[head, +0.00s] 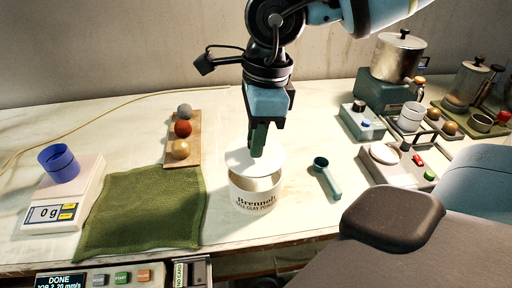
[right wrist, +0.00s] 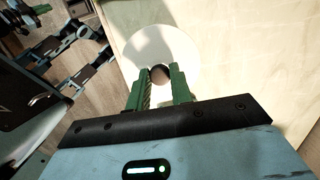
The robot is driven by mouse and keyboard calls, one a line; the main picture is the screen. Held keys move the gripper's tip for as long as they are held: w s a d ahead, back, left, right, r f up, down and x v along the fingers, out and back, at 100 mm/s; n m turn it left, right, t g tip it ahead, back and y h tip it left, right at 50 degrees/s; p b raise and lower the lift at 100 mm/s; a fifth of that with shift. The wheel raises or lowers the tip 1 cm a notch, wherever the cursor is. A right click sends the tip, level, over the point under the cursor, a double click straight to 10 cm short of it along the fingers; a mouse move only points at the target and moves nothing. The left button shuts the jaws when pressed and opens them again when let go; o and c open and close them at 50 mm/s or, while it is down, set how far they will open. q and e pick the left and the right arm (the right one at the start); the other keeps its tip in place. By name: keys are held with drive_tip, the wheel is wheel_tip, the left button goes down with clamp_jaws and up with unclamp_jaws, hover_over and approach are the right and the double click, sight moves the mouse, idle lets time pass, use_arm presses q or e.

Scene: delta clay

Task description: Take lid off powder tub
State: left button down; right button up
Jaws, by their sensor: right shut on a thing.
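The powder tub (head: 254,203) is a white round tub with "Brennoli" lettering, upright on the table. Its white lid (head: 237,160) sits over its mouth and appears raised a little, with a cream-coloured area showing below its front edge. My right gripper (head: 257,152) points down from above, shut on the lid's knob. In the right wrist view the dark round knob (right wrist: 160,72) is between the green fingertips, with the white lid (right wrist: 183,50) spread around it. My left gripper is not in view.
A green cloth (head: 145,208) lies left of the tub, with a scale (head: 62,205) and blue cup (head: 58,163) beyond. A board with several balls (head: 182,128) stands behind. A teal scoop (head: 327,178) lies close on the right, before several devices.

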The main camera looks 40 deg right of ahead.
use_arm(q)
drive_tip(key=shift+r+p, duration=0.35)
drive_tip(key=shift+p, duration=0.05)
use_arm(e)
wheel_tip(320, 180, up, 24)
